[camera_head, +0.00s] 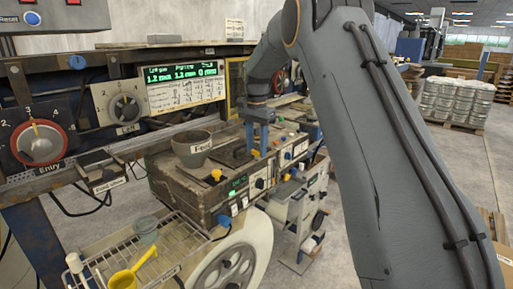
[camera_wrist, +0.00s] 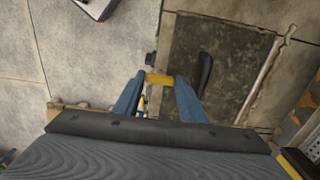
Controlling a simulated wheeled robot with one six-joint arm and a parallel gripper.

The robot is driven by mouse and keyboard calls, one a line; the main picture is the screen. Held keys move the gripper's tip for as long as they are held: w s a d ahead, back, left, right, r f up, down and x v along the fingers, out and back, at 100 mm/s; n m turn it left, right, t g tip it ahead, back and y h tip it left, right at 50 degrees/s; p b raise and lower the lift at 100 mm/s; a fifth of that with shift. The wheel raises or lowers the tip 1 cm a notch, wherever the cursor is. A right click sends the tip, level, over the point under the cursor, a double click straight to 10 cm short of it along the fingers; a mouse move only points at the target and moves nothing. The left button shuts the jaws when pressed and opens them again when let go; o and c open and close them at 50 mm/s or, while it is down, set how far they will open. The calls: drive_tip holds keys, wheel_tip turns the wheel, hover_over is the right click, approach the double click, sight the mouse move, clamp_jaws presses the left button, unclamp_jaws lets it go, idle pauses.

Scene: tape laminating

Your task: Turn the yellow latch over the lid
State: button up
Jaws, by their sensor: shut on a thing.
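The yellow latch (camera_wrist: 160,79) shows in the wrist view as a short bar between the blue fingertips of my gripper (camera_wrist: 160,85). My gripper is shut on it. The latch lies crosswise by the left edge of the dark square lid (camera_wrist: 228,56), which has a black handle (camera_wrist: 204,72). How far the latch reaches over the lid is hard to tell. In the head view my gripper (camera_head: 258,137) points down on top of the worn machine box (camera_head: 178,190). The latch is too small to make out clearly there.
A grey funnel labelled Feed (camera_head: 193,148) stands on the box left of my gripper. A control panel (camera_head: 122,105) with dials is behind. A metal rod (camera_wrist: 262,78) runs along the lid's right side.

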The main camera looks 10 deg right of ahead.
sight(257, 151)
drive_tip(key=shift+w+r, duration=0.1)
drive_tip(key=shift+r, duration=0.05)
idle(0.3)
drive_tip(key=o, duration=1.1)
drive_tip(key=shift+c, duration=0.2)
drive_tip(key=shift+r+b, duration=1.3)
drive_tip(key=shift+r, duration=2.55)
drive_tip(key=s+f+n, duration=0.3)
drive_tip(key=s+f, duration=0.3)
drive_tip(key=s, duration=0.6)
drive_tip(key=s+f+n+t, duration=0.1)
drive_tip(key=s+f+n, duration=0.3)
drive_tip(key=s+f, duration=0.3)
drive_tip(key=s+f+n, duration=0.3)
drive_tip(key=s+f, duration=0.4)
drive_tip(key=s, duration=1)
drive_tip(key=shift+d+n, duration=0.15)
drive_tip(key=shift+n, duration=0.25)
